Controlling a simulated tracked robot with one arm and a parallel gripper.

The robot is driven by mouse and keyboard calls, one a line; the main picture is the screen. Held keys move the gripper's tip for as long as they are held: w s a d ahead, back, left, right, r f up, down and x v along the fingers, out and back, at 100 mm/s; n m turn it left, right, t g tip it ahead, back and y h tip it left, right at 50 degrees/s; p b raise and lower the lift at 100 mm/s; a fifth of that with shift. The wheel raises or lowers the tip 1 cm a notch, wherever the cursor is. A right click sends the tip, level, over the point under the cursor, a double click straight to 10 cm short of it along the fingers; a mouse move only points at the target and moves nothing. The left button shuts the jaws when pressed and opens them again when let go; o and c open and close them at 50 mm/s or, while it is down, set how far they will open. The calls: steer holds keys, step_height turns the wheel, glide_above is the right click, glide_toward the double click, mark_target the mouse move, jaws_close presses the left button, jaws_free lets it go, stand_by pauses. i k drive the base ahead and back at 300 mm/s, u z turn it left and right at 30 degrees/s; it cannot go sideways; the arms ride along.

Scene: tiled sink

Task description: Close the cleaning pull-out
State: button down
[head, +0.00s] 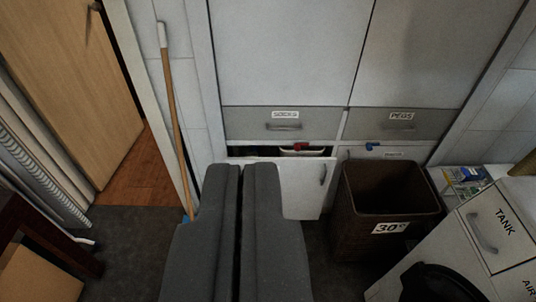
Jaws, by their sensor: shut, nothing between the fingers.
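The cleaning pull-out (304,190) is the white front panel below the drawer labelled SOCKS, with a vertical handle (322,174) near its right edge. It stands out from the cabinet, and a dark gap shows above its top edge. A white item with a red part (302,149) shows in that gap. My gripper (241,168) is dark grey and shut, with nothing between its fingers. It covers the left part of the panel; I cannot tell whether it touches it.
A brown basket (388,205) labelled 30° stands right of the pull-out. A white machine labelled TANK (482,240) is at the lower right. A broom (174,110) leans at the left by an open wooden door (75,80).

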mark_target(305, 182)
steer(key=i, duration=1.15)
steer(key=z, duration=0.1)
